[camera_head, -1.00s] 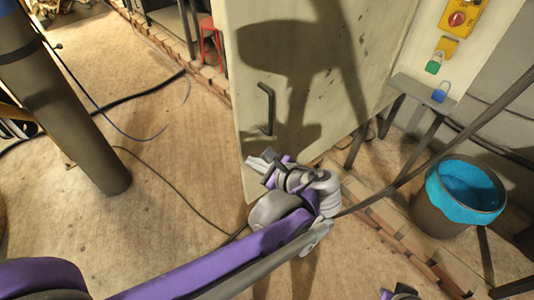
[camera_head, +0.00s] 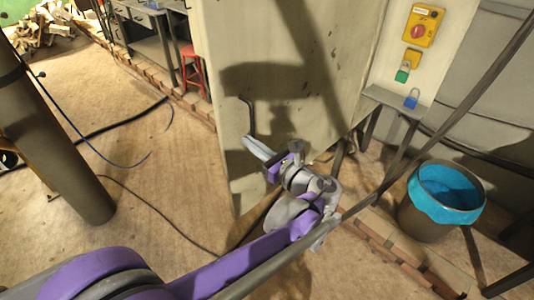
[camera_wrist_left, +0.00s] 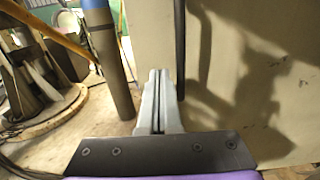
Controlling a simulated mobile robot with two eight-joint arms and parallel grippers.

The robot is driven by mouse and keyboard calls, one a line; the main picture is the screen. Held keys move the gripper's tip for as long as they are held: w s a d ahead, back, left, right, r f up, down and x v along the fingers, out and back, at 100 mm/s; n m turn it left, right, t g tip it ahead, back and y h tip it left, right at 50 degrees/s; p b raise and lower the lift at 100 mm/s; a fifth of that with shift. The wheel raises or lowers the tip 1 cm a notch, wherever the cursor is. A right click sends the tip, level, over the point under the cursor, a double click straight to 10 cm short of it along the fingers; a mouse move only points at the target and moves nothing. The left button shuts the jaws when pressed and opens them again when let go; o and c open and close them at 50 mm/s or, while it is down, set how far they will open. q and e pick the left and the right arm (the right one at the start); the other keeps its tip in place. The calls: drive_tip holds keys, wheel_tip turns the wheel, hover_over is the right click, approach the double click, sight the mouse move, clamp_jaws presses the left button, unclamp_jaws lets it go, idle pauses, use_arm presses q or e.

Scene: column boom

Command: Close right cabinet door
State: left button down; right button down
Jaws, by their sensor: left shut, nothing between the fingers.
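The right cabinet door (camera_head: 285,100) is a large pale, scuffed panel standing open in the middle of the head view. A dark bar handle (camera_head: 249,116) is fixed near its left edge. My left gripper (camera_head: 250,142) is shut and empty, with its fingertips in front of the door just below the handle. In the left wrist view the shut fingers (camera_wrist_left: 158,80) point at the door's edge region, and the handle (camera_wrist_left: 179,45) stands just right of the fingertips. I cannot tell whether they touch. My right gripper does not show.
A thick column (camera_head: 60,150) stands at the left. A bin with a blue liner (camera_head: 446,195) stands at the right, below a small shelf with a blue padlock (camera_head: 411,99). A red stool (camera_head: 192,70) is behind the door. Cables cross the floor, and bricks run along it.

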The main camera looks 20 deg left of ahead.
sight(235, 131)
use_arm(q)
drive_tip(key=shift+x, duration=1.8)
